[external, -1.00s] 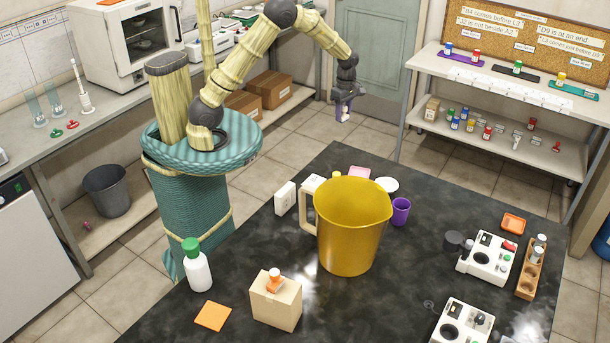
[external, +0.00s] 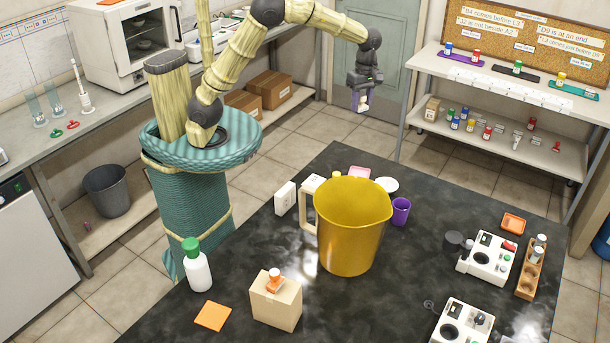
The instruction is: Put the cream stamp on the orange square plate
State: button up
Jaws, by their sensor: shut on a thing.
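My gripper (external: 362,104) is at the upper middle, in the air beyond the far side of the dark table. A raised-rim orange square plate (external: 513,223) lies at the table's right side, far from my gripper, and looks empty. A flat orange square (external: 213,316) lies at the table's near left.
A big yellow jug (external: 347,240) stands mid-table, with a purple cup (external: 400,211) and a white dish (external: 386,185) behind. White devices (external: 487,256) and a wooden vial rack (external: 530,268) are near the orange plate. A beige box (external: 276,302) and green-capped bottle (external: 197,268) stand in front.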

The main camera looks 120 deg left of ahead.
jog(key=w+d+m+p, duration=0.15)
jog(key=w+d, duration=0.25)
jog(key=d, duration=0.8)
jog(key=w+d+m, duration=0.3)
jog(key=w+d, duration=0.1)
jog(key=d, duration=0.7)
jog(key=w+d+m+p, duration=0.1)
jog(key=w+d+m, duration=0.3)
jog(key=d, duration=0.8)
jog(key=s+d+m+p, duration=0.15)
jog(key=s+d, duration=0.35)
jog(key=d, duration=0.7)
jog(key=s+d+m, duration=0.3)
jog(key=s+d, duration=0.2)
jog(key=d, duration=0.7)
jog(key=s+d+m+p, duration=0.15)
jog(key=s+d, duration=0.35)
jog(key=d, duration=0.8)
notch_tip(320, 180, down, 18)
jog(key=shift+s+a+y, duration=0.25)
jog(key=shift+y, duration=0.05)
jog(key=b, duration=0.3)
jog(key=shift+f, duration=0.3)
jog(key=b, duration=0.4)
jog(key=shift+n, duration=0.35)
